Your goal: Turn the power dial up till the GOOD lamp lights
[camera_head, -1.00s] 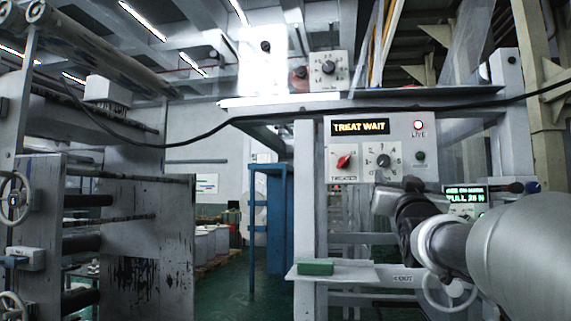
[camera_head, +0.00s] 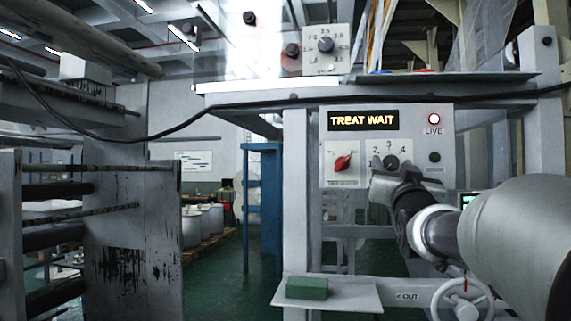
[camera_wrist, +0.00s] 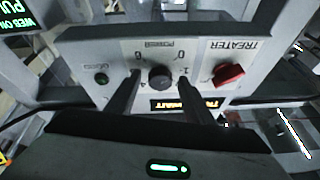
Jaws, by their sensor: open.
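The power dial (camera_head: 391,162) is a dark round knob on a white numbered plate on the grey control panel. It also shows in the wrist view (camera_wrist: 161,77), upside down, between and beyond my fingers. My gripper (camera_wrist: 158,100) is open, with one finger on each side of the dial in that view; I cannot tell whether they touch it. In the head view my gripper (camera_head: 395,180) covers the dial's lower part. A small dark green lamp (camera_head: 434,157) at the panel's right is unlit; its label is not readable. The display (camera_head: 363,120) reads "TREAT WAIT".
A red TREATER switch (camera_head: 342,163) sits left of the dial. A shelf with a green block (camera_head: 307,288) and a handwheel (camera_head: 462,300) are below. A black cable (camera_head: 240,112) crosses in front of the frame.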

